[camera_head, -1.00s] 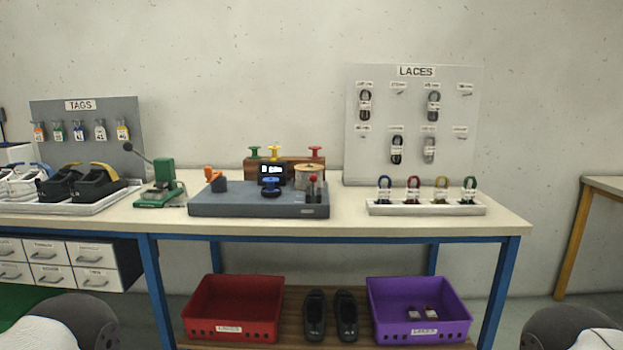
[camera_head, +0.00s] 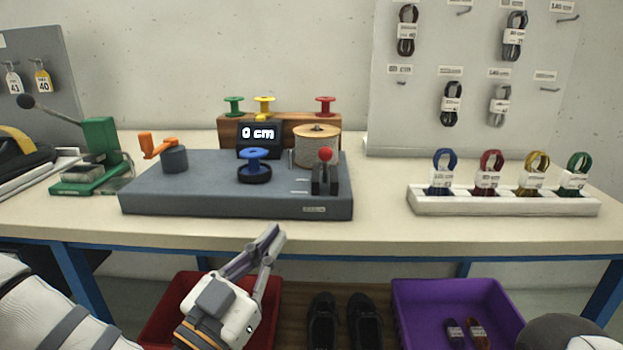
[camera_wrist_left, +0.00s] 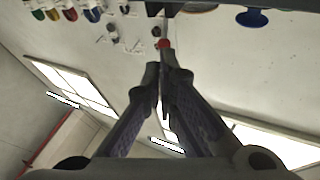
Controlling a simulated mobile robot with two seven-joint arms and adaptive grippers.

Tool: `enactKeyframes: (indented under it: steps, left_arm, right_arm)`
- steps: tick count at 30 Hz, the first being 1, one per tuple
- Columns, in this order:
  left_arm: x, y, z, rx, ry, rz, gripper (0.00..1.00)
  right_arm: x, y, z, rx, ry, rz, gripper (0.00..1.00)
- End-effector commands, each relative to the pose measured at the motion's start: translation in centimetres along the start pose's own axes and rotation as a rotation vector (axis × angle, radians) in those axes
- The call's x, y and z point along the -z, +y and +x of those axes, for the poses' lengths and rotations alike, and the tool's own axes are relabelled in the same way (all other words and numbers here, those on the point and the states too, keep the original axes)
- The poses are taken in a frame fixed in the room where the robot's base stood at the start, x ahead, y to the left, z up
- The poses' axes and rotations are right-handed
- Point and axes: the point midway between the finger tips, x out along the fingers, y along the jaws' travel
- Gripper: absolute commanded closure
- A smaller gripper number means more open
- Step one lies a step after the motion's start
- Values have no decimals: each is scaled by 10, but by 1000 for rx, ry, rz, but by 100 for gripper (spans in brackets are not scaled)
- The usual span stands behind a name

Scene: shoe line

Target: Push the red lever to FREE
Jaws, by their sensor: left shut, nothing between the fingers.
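The red lever (camera_head: 325,155) has a round red knob on a dark upright stem in a dark slotted block at the right end of the grey machine (camera_head: 230,208). The stem looks about upright in the head view. Its FREE marking cannot be read. My left gripper (camera_head: 275,236) is shut and empty, in front of and below the machine's front edge, left of the lever and apart from it. In the upside-down left wrist view the red knob (camera_wrist_left: 164,43) shows just beyond my left fingertips (camera_wrist_left: 164,68). My right gripper is out of view.
On the machine are an orange crank (camera_head: 155,146), a blue spool (camera_head: 254,166) and a display (camera_head: 259,139) reading 0 cm. A wooden-flanged spool (camera_head: 317,146) stands behind the lever. A white lace rack (camera_head: 500,204) is to the right, with clear tabletop between.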

Motion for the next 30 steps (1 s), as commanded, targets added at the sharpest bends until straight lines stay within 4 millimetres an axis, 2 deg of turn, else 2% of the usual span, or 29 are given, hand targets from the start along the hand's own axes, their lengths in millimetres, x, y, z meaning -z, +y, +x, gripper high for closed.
enactKeyframes:
  steps: [4, 14, 17, 30]
  left_arm:
    - [14, -9, 5, 24, 57, 30, 100]
    - [14, -8, 9, 21, 55, 29, 100]
    - [15, -9, 23, 22, 56, 30, 100]
    - [19, -10, 116, 23, 54, 28, 100]
  right_arm:
    - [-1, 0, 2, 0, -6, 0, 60]
    - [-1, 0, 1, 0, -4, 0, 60]
    - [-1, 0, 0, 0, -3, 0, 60]
    - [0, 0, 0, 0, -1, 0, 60]
